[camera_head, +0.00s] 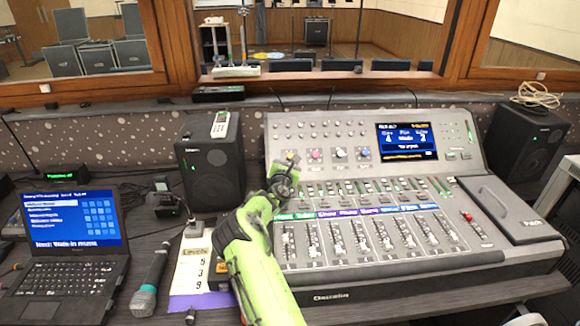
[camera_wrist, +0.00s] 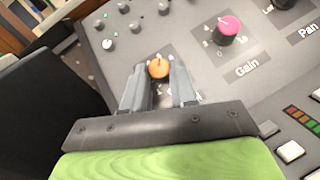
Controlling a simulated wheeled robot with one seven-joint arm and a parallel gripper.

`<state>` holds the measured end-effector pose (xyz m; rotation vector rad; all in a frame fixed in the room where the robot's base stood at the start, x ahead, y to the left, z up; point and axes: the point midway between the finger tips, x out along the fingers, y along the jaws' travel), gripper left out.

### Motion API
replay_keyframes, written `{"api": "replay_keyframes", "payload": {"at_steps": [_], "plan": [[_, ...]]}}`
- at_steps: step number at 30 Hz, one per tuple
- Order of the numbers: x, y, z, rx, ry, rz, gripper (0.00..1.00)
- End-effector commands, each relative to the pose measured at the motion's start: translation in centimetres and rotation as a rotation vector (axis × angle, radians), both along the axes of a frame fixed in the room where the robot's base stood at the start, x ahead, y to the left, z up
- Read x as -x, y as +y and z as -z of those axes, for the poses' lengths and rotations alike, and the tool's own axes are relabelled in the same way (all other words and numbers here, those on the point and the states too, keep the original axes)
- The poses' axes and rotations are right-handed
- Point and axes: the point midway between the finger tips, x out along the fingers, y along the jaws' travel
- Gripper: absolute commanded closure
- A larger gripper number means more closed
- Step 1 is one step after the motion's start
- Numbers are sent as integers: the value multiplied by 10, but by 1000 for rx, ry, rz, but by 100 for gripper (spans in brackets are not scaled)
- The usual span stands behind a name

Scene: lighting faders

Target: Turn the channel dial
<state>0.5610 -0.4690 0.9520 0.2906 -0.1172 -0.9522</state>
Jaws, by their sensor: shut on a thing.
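The channel dial (camera_wrist: 158,68) is an orange knob on the mixing console's grey panel, with a printed label below it that my gripper partly covers. My gripper (camera_wrist: 160,80) has its two grey fingers on either side of the orange dial and is shut on it. In the head view, my gripper (camera_head: 287,170) is at the left end of the console's row of knobs, and the dial is mostly hidden behind it. The pink Gain knob (camera_wrist: 229,27) is to the right of the dial, and it also shows in the head view (camera_head: 315,154).
The mixing console (camera_head: 330,285) has rows of faders and a lit screen (camera_head: 408,141). A black speaker (camera_head: 211,165) stands close to the left of my gripper. A laptop (camera_head: 68,230), a microphone (camera_head: 151,280) and a paper sheet of levels (camera_head: 190,275) lie left of the console.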

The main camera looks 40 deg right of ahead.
Motion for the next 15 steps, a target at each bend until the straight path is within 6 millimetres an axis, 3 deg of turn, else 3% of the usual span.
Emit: {"api": "replay_keyframes", "payload": {"at_steps": [15], "plan": [[-10,5,-4,-223,-193,328,100]]}}
